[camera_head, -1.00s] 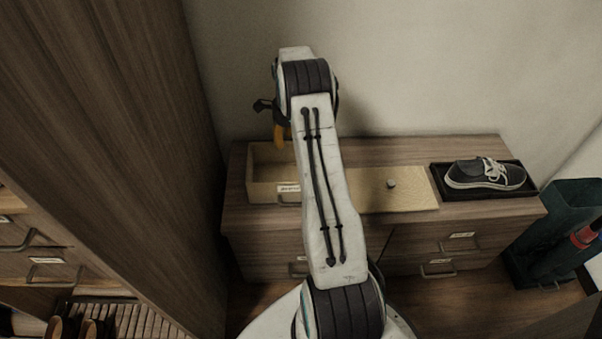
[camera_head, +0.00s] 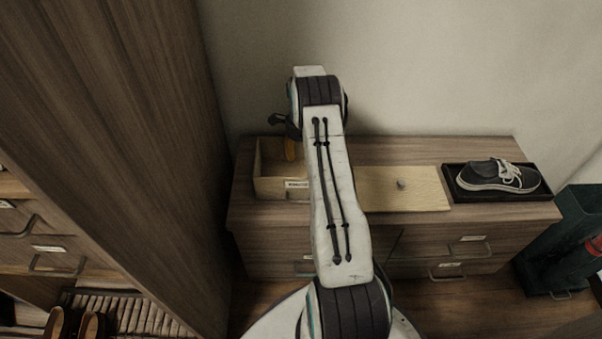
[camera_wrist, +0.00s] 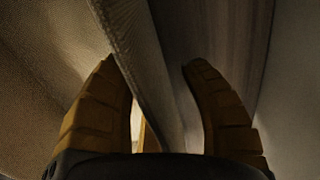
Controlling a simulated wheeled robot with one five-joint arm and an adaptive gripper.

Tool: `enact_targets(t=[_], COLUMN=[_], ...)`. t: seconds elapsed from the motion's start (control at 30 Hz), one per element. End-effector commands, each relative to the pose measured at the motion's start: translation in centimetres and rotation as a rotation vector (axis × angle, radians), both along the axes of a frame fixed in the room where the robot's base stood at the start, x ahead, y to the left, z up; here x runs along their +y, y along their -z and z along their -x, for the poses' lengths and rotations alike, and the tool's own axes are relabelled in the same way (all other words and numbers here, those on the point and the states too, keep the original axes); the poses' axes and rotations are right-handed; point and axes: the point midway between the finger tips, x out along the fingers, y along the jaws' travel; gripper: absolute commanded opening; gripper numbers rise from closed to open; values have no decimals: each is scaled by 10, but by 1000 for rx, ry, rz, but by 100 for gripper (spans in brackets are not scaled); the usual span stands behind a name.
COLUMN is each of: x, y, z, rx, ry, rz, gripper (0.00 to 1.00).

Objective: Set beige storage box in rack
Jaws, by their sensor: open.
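The beige storage box (camera_head: 268,186) is open-topped with a small label on its front. It stands at the left end of the low wooden dresser, and my arm hides its right part. My gripper (camera_head: 290,152) is at the box's back side, with a yellow finger showing at the box opening. In the wrist view, my gripper (camera_wrist: 152,65) has its two yellow fingers apart. A pale wall of the box (camera_wrist: 140,40) runs between them, and it is not clear whether either finger touches it.
A beige flat panel with a knob (camera_head: 410,195) and a black tray (camera_head: 452,190) holding a sneaker (camera_head: 498,176) are on the dresser (camera_head: 420,150). A tall wooden cabinet side (camera_head: 130,120) stands close left. A slatted shelf (camera_head: 140,315) with brown shoes is lower left. A dark green bin (camera_head: 560,240) stands right.

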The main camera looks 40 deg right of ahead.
Motion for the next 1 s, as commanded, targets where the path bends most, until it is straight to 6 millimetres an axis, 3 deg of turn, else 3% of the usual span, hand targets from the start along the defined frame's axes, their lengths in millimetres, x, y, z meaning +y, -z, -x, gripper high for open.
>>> enact_targets(t=[0.3,0.77,1.0], x=[0,0,0], y=[6,6,6], z=[0,0,0], rx=[-2,-1,-1], ry=[0,0,0], rz=[1,1,1], gripper=[43,2,0])
